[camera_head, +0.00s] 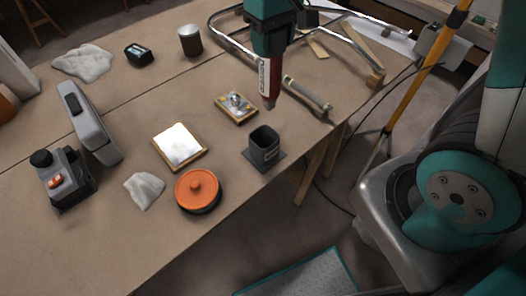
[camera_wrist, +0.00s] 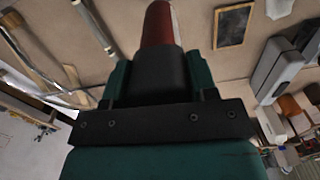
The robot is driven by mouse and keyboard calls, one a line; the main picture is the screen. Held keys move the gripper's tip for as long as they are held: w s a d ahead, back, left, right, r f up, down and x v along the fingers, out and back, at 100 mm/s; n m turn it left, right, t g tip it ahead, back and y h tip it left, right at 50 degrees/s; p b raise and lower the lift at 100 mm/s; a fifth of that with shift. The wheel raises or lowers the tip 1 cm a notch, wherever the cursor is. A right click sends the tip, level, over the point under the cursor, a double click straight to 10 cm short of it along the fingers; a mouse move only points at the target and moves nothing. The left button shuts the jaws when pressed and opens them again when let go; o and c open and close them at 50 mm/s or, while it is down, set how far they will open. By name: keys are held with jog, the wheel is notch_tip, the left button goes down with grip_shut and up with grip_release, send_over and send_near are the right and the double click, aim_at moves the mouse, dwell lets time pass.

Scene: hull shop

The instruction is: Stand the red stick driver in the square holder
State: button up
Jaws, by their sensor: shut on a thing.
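The red stick driver (camera_head: 269,82) hangs upright in my gripper (camera_head: 272,52), which is shut on its upper part. Its lower end is above the table, behind and a little above the square holder in the head view. The driver's red body also shows in the wrist view (camera_wrist: 158,24), between the dark fingers (camera_wrist: 160,62). The square holder (camera_head: 264,150) is a dark grey open box on a flat base near the table's front edge. It looks empty, though its bottom is in shadow. The driver and the holder are apart.
A small wooden plate with a metal part (camera_head: 237,107) lies behind the holder. An orange lidded pot (camera_head: 197,189) and a white-topped board (camera_head: 179,146) stand to its left. A grey cylindrical tool (camera_head: 308,96) and a metal tube frame (camera_head: 230,39) lie behind. The table edge runs close to the holder.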

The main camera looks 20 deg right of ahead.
aim_at(266, 107)
jog(key=shift+n, duration=0.4)
jog(key=a+r, duration=0.1)
jog(key=s+a+r, duration=0.1)
jog(key=r, duration=0.1)
jog(key=shift+s+r, duration=0.15)
jog(key=shift+r, duration=0.05)
notch_tip(266, 107, down, 19)
jog(key=shift+s+f+p, duration=0.15)
jog(key=shift+p, duration=0.75)
jog(key=shift+f, duration=0.2)
jog(key=o, duration=0.9)
jog(key=shift+r, duration=0.1)
